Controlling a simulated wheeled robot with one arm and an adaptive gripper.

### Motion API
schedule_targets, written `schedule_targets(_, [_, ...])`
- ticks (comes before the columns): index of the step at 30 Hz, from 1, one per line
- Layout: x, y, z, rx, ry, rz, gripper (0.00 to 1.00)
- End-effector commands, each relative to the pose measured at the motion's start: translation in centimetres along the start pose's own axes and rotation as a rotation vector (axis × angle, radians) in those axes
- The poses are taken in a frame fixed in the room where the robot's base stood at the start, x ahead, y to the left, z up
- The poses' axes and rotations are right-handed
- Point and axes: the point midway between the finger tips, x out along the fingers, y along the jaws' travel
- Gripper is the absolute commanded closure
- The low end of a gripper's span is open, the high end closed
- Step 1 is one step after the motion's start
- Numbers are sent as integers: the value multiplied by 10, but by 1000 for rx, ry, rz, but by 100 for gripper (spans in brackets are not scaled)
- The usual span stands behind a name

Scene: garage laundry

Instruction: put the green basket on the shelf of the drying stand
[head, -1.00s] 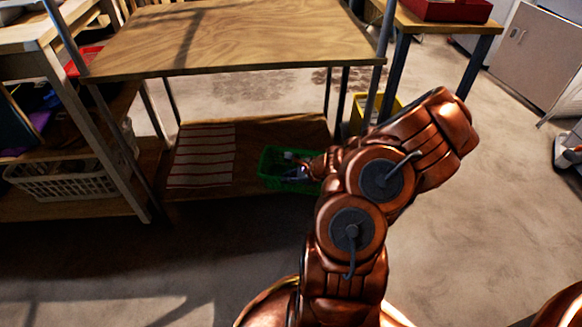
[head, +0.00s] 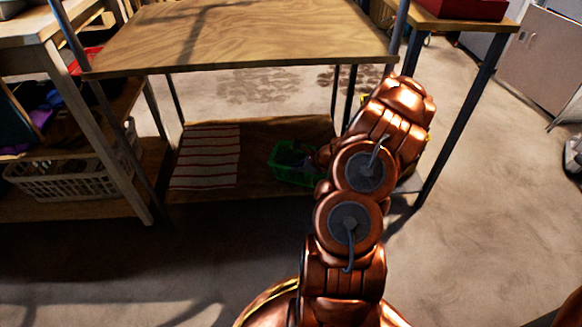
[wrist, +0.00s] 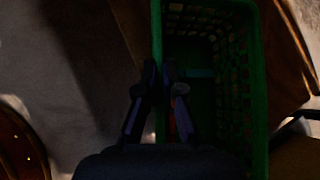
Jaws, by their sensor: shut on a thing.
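The green basket (head: 284,171) is at the lower shelf (head: 255,134) of the wooden stand, toward its right side, and looks upright. In the wrist view the green basket (wrist: 259,100) fills the middle, with its open top facing the camera. My gripper (wrist: 161,75) is shut on the basket's left wall in that view, one finger on each side of the rim. In the head view my arm hides the right end of the basket and most of the gripper. I cannot tell whether the basket's bottom touches the shelf.
A striped cloth (head: 206,156) lies on the lower shelf left of the basket. The stand's wooden top (head: 240,40) overhangs the shelf. A white basket (head: 70,178) sits in the left rack. A table with a red box (head: 465,8) is at right. Floor in front is clear.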

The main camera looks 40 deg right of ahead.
Motion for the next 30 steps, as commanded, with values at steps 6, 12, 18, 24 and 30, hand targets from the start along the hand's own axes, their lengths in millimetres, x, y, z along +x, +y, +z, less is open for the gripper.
schedule_targets(6, [21, -25, 6, -6, 1, 1, 100])
schedule_targets(12, [30, -40, 11, -3, -2, -1, 100])
schedule_targets(18, [34, -45, 13, -4, -2, 0, 100])
schedule_targets(24, [54, -40, -5, 0, -2, 2, 100])
schedule_targets(30, [61, -38, -11, -1, -2, 1, 100])
